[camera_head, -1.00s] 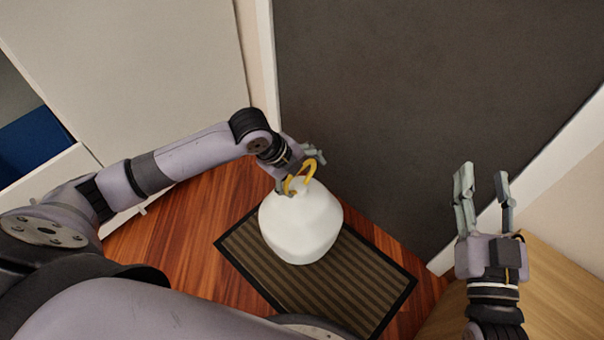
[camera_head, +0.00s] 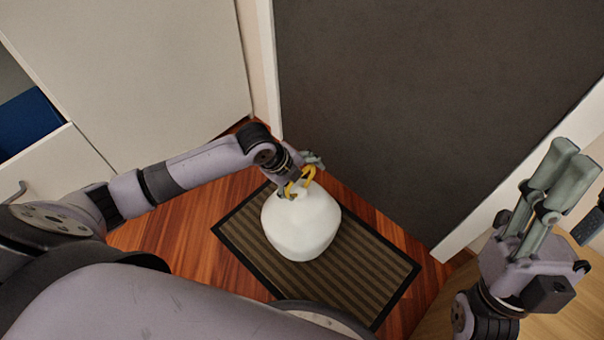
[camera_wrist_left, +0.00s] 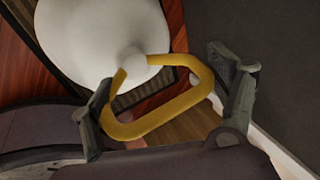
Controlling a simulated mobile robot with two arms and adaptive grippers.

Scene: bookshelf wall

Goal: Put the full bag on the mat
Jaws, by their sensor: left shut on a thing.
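The full bag (camera_head: 300,224) is white and rounded, with a yellow loop handle (camera_head: 309,174) at its top. In the head view it appears upright over the left part of the striped brown mat (camera_head: 362,268), which has a dark border. I cannot tell whether its base touches the mat. My left gripper (camera_head: 303,172) is shut on the handle, above the bag. The left wrist view shows the yellow handle (camera_wrist_left: 180,112) between the fingers and the white bag (camera_wrist_left: 100,40) beyond. My right gripper (camera_head: 568,172) is open and empty at the right, away from the bag.
A dark grey door-like panel (camera_head: 400,110) with pale trim stands behind the mat. White cabinet fronts (camera_head: 130,70) are at the left. A light wooden surface (camera_head: 560,325) lies below my right gripper. Reddish wood floor (camera_head: 190,225) is bare left of the mat.

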